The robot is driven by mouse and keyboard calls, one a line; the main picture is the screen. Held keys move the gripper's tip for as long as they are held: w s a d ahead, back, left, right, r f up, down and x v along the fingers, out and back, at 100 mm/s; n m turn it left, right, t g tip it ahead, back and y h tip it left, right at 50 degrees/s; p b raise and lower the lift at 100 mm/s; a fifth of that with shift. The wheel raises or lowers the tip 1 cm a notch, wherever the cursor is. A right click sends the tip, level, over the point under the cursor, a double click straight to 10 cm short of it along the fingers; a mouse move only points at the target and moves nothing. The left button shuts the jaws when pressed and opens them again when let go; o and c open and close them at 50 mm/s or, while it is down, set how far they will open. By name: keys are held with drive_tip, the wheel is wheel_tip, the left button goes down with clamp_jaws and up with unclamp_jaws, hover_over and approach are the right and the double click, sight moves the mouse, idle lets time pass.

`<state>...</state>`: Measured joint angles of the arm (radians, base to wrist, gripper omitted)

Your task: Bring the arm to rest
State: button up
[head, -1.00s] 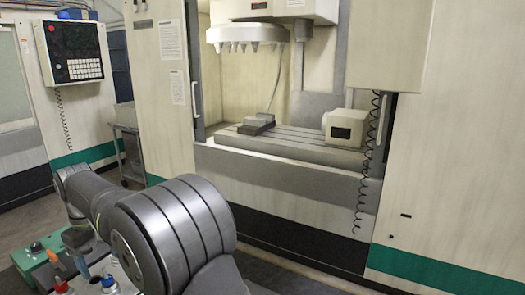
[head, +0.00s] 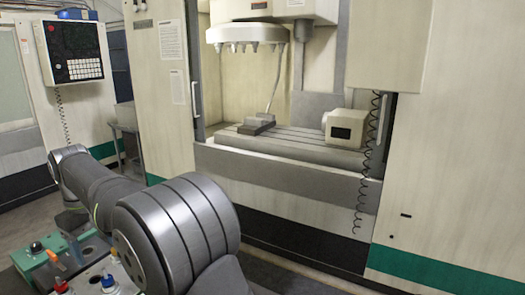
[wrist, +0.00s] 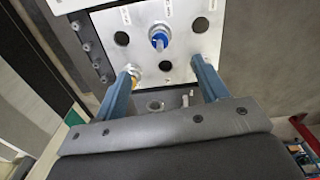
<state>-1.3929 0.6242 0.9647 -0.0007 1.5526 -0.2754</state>
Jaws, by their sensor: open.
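My arm (head: 175,235) reaches from the lower middle of the head view toward the left, with its far end bent down over a green mould base (head: 30,258). In the wrist view my gripper (wrist: 163,65) has its two blue fingers wide apart with nothing held between them. Beyond the fingertips is a pale metal plate (wrist: 185,48) with dark round holes. A blue-topped part (wrist: 159,40) stands on this plate, beyond the gap between the fingers and apart from them.
In the head view, an orange-topped part (head: 52,256), a red-topped part (head: 61,285) and a blue-topped part (head: 108,281) stand near my arm's far end. A milling machine with a slotted table (head: 290,142) is behind. A control panel (head: 75,50) hangs at left.

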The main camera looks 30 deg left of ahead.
drive_tip(key=w+d+f, duration=0.1)
drive_tip(key=w+d, duration=0.4)
drive_tip(key=d, duration=0.5)
drive_tip(key=shift+w+f, duration=0.15)
drive_tip(key=shift+w, duration=0.15)
